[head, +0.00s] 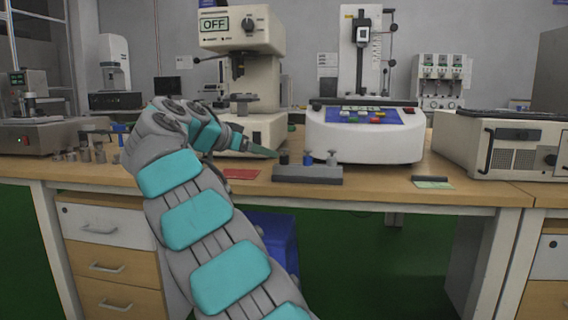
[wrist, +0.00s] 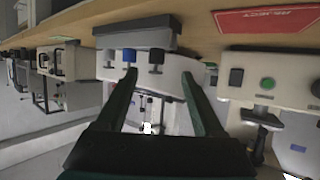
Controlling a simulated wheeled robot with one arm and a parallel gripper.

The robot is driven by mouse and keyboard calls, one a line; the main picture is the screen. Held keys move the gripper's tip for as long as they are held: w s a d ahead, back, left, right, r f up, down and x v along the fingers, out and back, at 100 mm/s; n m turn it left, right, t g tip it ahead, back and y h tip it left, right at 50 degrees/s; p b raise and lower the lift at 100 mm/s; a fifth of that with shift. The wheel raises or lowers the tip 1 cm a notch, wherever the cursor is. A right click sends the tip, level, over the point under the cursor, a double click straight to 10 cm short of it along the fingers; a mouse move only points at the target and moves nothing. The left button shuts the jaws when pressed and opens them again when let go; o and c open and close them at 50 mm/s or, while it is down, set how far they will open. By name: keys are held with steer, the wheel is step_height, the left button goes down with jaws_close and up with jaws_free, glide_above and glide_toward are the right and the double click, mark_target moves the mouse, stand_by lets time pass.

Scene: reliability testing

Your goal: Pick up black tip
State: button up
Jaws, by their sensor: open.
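The black tip (head: 284,158) stands upright at the left end of a grey block (head: 308,177) on the bench, beside a blue tip (head: 309,157) and a grey one (head: 332,159). My gripper (head: 274,154) is just left of the black tip in the head view. The wrist view is upside down. There my open, empty gripper (wrist: 158,73) has its two green fingers apart, with the black tip (wrist: 155,58) between their ends in the picture. The blue tip (wrist: 129,56) is by the left finger. The grey tip is not clearly visible there.
A white machine (head: 365,136) stands close behind the block, and a press marked OFF (head: 240,30) stands behind my arm. A red card (head: 240,174) lies left of the block. A green card (head: 433,184) and a black bar (head: 429,178) lie to the right.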

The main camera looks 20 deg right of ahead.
mark_target(281, 158)
steer(key=x, duration=0.7)
steer(key=shift+s+d+f+b, duration=0.15)
steer(key=shift+d+f+b, duration=0.05)
steer(key=shift+d+b, duration=0.15)
jaws_close()
